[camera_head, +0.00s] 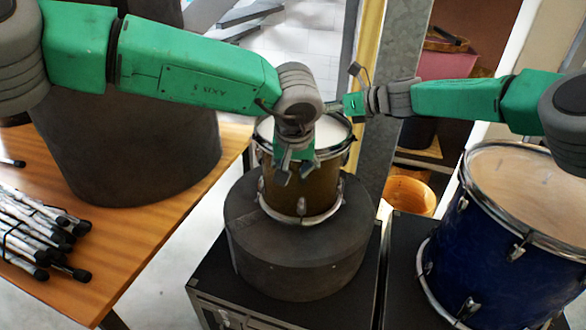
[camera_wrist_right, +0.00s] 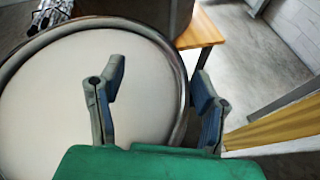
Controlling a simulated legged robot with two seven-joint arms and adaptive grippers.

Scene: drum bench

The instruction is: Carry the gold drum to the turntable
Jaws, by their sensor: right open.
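The gold drum (camera_head: 285,190), with a white head and metal hoops, stands upright on a dark round platform (camera_head: 300,262). I cannot tell whether this platform is the turntable. My left gripper (camera_head: 295,173) points down in front of the drum's near side, its fingers apart; contact is unclear. My right gripper (camera_head: 347,90) is at the drum's right rim, partly hidden by its arm. In the right wrist view its open fingers (camera_wrist_right: 160,88) straddle the rim, one over the white head (camera_wrist_right: 65,95) and one outside; they do not visibly pinch it.
A blue drum (camera_head: 500,240) stands at the right on a black case. A large dark cylinder (camera_head: 140,150) stands on the wooden table (camera_head: 110,270) at the left, near bundled black-tipped sticks (camera_head: 40,230). A grey metal post (camera_head: 400,110) rises behind the gold drum.

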